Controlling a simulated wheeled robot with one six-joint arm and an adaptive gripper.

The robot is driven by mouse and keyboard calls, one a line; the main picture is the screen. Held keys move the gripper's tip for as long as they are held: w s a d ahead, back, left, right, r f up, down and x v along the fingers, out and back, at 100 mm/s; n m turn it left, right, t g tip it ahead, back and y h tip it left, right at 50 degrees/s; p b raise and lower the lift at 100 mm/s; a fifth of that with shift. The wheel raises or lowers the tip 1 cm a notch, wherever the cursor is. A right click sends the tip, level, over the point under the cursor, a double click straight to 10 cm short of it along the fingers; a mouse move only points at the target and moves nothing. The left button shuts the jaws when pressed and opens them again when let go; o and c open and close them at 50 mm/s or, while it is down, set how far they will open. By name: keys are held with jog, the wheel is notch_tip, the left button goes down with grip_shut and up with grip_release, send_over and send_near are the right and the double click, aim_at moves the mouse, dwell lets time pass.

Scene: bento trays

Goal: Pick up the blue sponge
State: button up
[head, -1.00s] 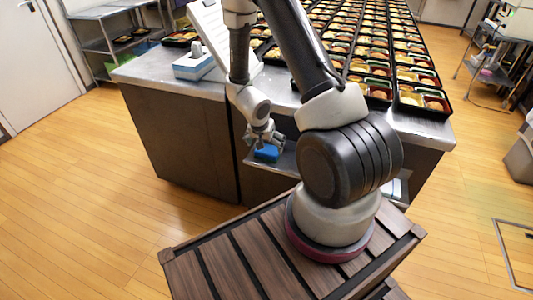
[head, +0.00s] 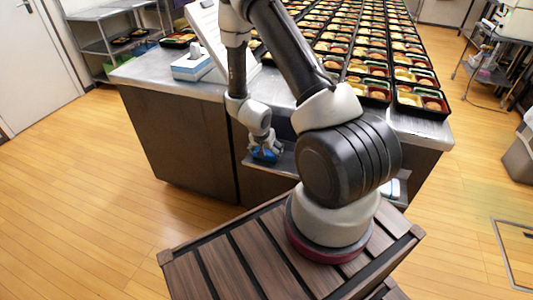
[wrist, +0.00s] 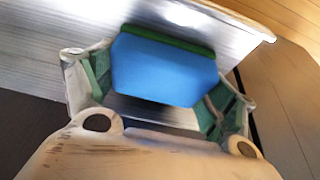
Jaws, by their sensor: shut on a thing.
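The blue sponge (head: 263,156) is at the low metal shelf of the counter in the head view, partly covered by my gripper. In the wrist view the sponge (wrist: 165,68) shows its blue face, with a green layer along its far edge. My gripper (wrist: 162,92) points down with one finger on each side of the sponge and is shut on it. In the head view my gripper (head: 265,150) is at the shelf's front left part. I cannot tell whether the sponge still touches the shelf.
The metal shelf (head: 284,162) sits below the counter top (head: 135,73). A blue-and-white device (head: 193,66) stands on the counter's left. Many filled bento trays (head: 420,103) cover the counter top. Open wooden floor (head: 90,190) lies to the left.

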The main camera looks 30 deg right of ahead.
notch_tip(320, 180, up, 18)
dwell(0.6)
